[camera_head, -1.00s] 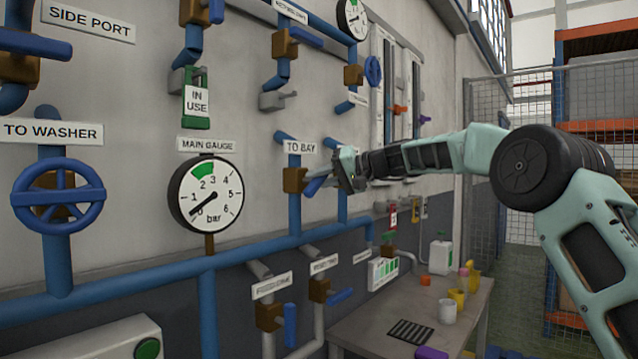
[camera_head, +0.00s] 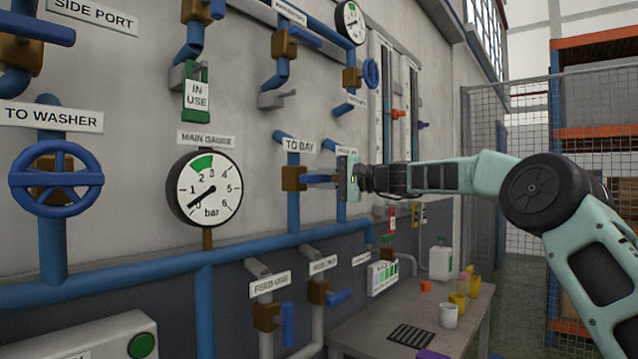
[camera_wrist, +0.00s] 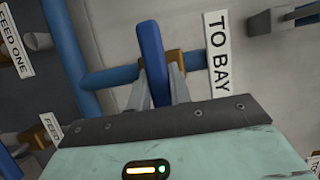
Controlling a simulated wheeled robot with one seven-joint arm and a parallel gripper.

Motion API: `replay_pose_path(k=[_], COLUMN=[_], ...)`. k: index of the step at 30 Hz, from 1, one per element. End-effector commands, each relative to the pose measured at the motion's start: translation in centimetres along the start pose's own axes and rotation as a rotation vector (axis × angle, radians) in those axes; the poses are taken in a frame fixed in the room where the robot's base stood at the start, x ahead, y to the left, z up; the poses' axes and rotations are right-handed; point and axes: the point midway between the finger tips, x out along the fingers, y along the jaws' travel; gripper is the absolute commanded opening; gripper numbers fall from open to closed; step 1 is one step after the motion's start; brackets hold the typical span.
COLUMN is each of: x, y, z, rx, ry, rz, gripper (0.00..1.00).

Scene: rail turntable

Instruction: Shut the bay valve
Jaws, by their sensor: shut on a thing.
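The bay valve has a brown body (camera_head: 294,177) on a blue vertical pipe under the TO BAY label (camera_head: 299,145). Its blue lever (camera_head: 320,179) sticks out to the right, roughly level, across the pipe. My gripper (camera_head: 337,180) is shut on the lever. In the wrist view, the lever (camera_wrist: 151,45) stands between the two grey fingers (camera_wrist: 160,84), across the blue pipe (camera_wrist: 112,78). The brown body is partly hidden behind the lever and fingers there.
The main gauge (camera_head: 205,189) is left of the valve, its needle low. Another blue pipe (camera_head: 341,205) runs close by, behind my gripper. Feed valves with blue levers (camera_head: 288,324) sit below. A table (camera_head: 375,340) with cups stands at lower right.

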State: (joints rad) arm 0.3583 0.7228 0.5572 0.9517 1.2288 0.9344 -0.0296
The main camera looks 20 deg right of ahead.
Motion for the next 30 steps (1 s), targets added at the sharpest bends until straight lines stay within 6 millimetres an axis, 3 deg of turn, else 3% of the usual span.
replay_pose_path(k=[15, 16, 18, 30], x=[-0.08, -0.08, -0.07, -0.89], y=[0.07, 0.07, 0.07, 0.20], z=[-0.12, -0.12, -0.11, -0.12], rx=[0.020, 0.020, 0.019, 0.017], ry=[0.003, 0.003, 0.002, 0.003], rz=[-0.007, -0.007, -0.007, -0.006], gripper=[0.00, 0.26, 0.42, 0.42])
